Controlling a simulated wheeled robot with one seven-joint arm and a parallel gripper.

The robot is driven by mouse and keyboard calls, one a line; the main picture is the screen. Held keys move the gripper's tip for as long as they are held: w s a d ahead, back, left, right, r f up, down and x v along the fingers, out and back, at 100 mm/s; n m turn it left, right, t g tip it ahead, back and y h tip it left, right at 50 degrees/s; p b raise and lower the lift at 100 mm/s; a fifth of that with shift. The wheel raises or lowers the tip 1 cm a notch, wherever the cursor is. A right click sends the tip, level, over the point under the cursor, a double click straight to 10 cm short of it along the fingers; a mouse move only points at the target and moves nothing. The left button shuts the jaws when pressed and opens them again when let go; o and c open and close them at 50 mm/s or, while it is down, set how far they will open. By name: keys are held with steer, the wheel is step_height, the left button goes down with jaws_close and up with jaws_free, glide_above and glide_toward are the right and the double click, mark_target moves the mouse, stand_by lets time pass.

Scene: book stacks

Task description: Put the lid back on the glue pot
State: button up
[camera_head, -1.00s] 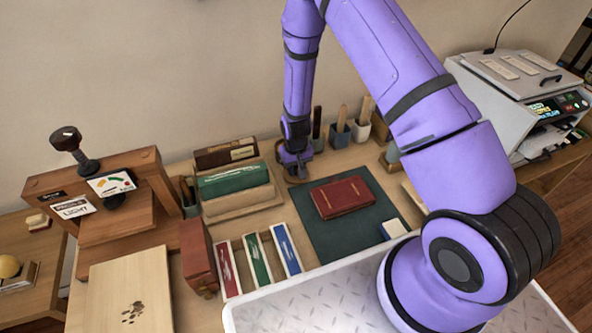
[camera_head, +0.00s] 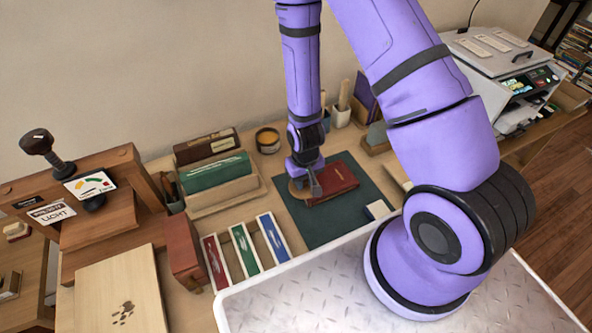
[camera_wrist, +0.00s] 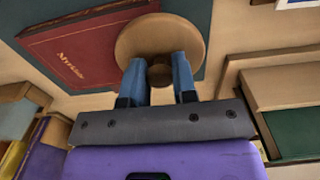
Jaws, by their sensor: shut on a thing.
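The glue pot (camera_head: 267,140) stands open on the table behind the mat, with amber glue showing inside its dark rim. My gripper (camera_head: 303,186) is shut on the round wooden lid (camera_head: 296,190), in front of the pot and slightly to its right, by the left end of the red book. In the wrist view, my gripper's blue fingers (camera_wrist: 160,72) close on the lid's knob, and the tan lid disc (camera_wrist: 140,38) hangs beyond them, overlapping the view of the book. The pot cannot be made out in the wrist view.
The red book (camera_head: 333,183) lies on the dark green mat (camera_head: 325,224). Green and brown books (camera_head: 217,170) stand left of the pot. Brush holders (camera_head: 341,117) stand right of it. A wooden press (camera_head: 104,200) is at far left. The mat's front part is mostly clear.

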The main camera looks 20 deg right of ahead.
steer(key=shift+s, duration=0.25)
steer(key=w+a+r, duration=0.1)
steer(key=w+r, duration=0.3)
steer(key=w, duration=0.8)
steer(key=w+a+r, duration=0.1)
steer(key=w+r, duration=0.2)
steer(key=w, duration=1)
steer(key=shift+t, duration=0.3)
steer(key=shift+s+d+f, duration=0.1)
steer(key=shift+s+f, duration=0.05)
steer(key=shift+f, duration=2.8)
steer(key=shift+f, duration=0.15)
steer(key=o, duration=1.5)
steer(key=shift+c, duration=0.2)
